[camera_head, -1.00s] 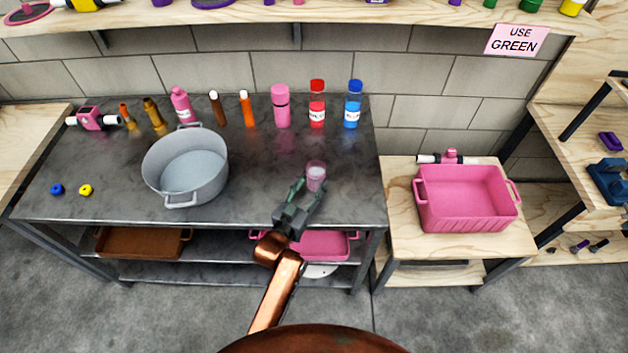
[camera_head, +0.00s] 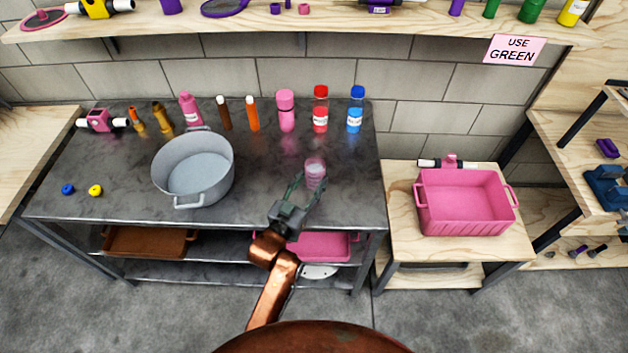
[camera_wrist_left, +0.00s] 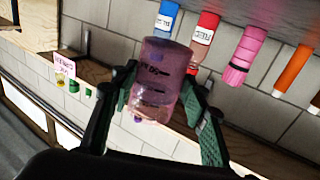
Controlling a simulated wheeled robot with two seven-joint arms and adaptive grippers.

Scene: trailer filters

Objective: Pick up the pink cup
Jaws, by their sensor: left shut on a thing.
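The pink cup (camera_head: 315,170) is translucent and shows over the right part of the dark metal table (camera_head: 255,180). My left gripper (camera_head: 309,184) is shut on it, with a finger on each side. In the left wrist view the cup (camera_wrist_left: 162,80) sits between the two green-padded fingers (camera_wrist_left: 160,100), both against its sides. Whether its base is clear of the tabletop is hard to tell. My right gripper is not in view.
A grey pot (camera_head: 193,170) stands left of the gripper. A pink bottle (camera_head: 286,110), a red bottle (camera_head: 320,108) and a blue bottle (camera_head: 355,110) stand behind the cup. A pink bin (camera_head: 465,205) is on the wooden table to the right. The table's front right is clear.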

